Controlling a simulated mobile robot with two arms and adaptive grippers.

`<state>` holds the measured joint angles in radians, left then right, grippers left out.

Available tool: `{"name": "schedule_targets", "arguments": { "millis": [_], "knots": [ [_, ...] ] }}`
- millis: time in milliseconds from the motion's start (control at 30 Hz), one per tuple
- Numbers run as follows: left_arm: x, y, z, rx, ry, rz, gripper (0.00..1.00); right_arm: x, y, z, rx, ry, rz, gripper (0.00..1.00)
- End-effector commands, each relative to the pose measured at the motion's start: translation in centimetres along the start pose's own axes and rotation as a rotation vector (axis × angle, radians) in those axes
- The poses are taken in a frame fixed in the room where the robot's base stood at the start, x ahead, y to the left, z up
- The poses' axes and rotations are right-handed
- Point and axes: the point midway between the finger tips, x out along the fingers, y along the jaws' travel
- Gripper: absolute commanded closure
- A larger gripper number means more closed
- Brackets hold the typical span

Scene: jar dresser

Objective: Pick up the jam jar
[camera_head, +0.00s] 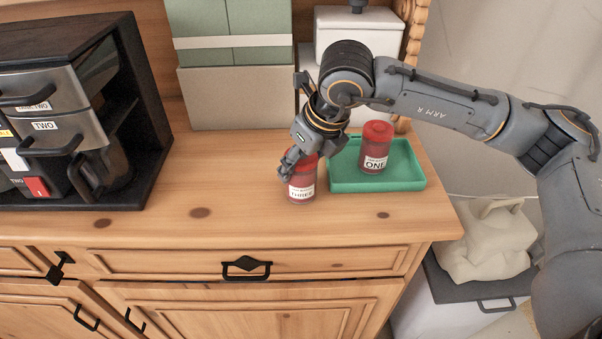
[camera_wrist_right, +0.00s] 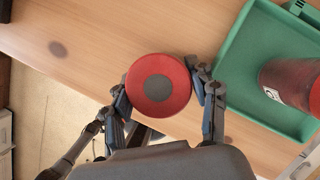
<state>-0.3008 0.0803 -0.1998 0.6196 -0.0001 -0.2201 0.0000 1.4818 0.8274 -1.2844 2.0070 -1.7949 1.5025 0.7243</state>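A jar with a red lid and a white label reading "THREE" (camera_head: 301,188) stands upright on the wooden dresser top, just left of the green tray. A second red-lidded jar, labelled "ONE" (camera_head: 375,150), stands in the tray. My right gripper (camera_head: 297,165) comes down over the jar "THREE". In the right wrist view, its red lid with a grey disc (camera_wrist_right: 158,86) sits between the two fingers (camera_wrist_right: 160,95), which appear to touch it on both sides. I cannot tell whether its base is off the wood. My left gripper is not in view.
The green tray (camera_head: 415,183) is close on the right. A black-framed coffee machine (camera_head: 150,120) stands on the left. Green and beige boxes (camera_head: 235,97) and a white grinder-like object (camera_head: 350,22) stand behind. The front middle of the top is clear.

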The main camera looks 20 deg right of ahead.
Motion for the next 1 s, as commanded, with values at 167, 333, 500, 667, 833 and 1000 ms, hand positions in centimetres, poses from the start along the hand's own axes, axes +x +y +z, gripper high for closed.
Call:
{"name": "schedule_targets", "arguments": {
  "millis": [167,333,500,667,833,1000],
  "knots": [
    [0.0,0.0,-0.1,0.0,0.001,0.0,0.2,0.0,0.0,0.0,0.0,0.0,0.0,0.9],
    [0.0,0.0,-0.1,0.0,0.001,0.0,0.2,-0.1,0.0,0.1,0.0,-0.002,0.0,0.9],
    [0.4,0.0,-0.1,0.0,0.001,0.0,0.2,-0.3,0.0,0.2,0.0,-0.003,-0.001,0.9],
    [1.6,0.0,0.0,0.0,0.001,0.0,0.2,-1.7,0.0,0.9,0.0,-0.008,-0.001,0.9],
    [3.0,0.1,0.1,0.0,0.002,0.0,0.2,-5.5,1.0,0.5,-0.005,-0.01,-0.002,0.9],
    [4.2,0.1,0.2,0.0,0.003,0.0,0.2,-10.4,2.7,-0.7,-0.005,-0.011,-0.002,0.9]
  ]
}}
